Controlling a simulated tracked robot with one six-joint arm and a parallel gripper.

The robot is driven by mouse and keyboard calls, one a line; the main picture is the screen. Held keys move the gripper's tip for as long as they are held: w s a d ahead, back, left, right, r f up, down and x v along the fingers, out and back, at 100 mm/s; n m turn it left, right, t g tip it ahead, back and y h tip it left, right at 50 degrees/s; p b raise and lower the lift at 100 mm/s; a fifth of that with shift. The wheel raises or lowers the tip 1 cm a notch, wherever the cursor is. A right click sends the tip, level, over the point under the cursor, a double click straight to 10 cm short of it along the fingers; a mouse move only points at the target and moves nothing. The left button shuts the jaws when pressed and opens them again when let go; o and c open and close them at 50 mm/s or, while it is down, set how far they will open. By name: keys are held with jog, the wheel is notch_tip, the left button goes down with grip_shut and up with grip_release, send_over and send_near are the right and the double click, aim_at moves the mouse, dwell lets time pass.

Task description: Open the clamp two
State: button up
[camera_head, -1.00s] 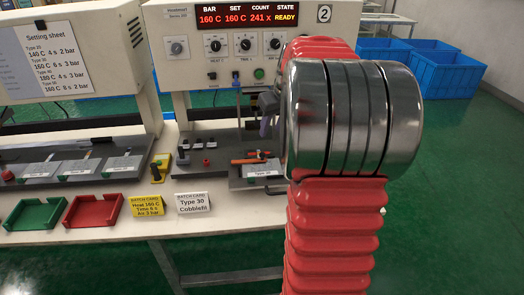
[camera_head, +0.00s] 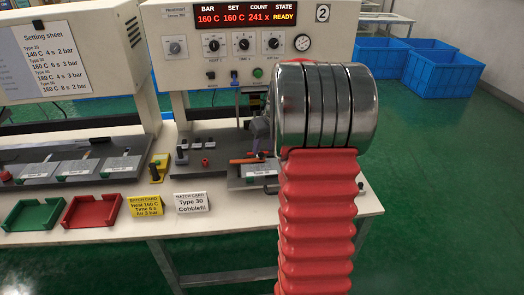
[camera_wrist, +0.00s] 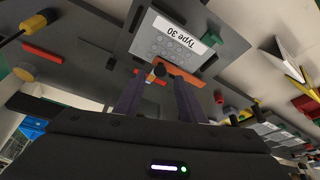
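The station marked 2 has a grey plate labelled Type 30 (camera_wrist: 178,35), with an orange clamp bar (camera_wrist: 180,74) at its edge in the wrist view. An orange bar also shows beside my arm in the head view (camera_head: 243,161). A dark round knob with an orange end (camera_wrist: 158,71) lies at the bar's left end. My gripper (camera_wrist: 158,84) has its two dark fingers apart, one on each side of this knob; I cannot tell if they touch it. In the head view my arm hides most of the gripper and part of the plate.
Another red-orange bar (camera_wrist: 42,53) and a yellow round part (camera_wrist: 23,74) lie left in the wrist view. The panel (camera_head: 245,17) reads READY. Batch cards (camera_head: 191,203), a red tray (camera_head: 92,211) and a green tray (camera_head: 35,214) stand on the table. Blue crates (camera_head: 440,74) are behind.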

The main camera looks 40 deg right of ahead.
aim_at(261, 153)
jog(key=shift+x, duration=1.55)
jog(key=shift+c, duration=0.5)
grip_shut()
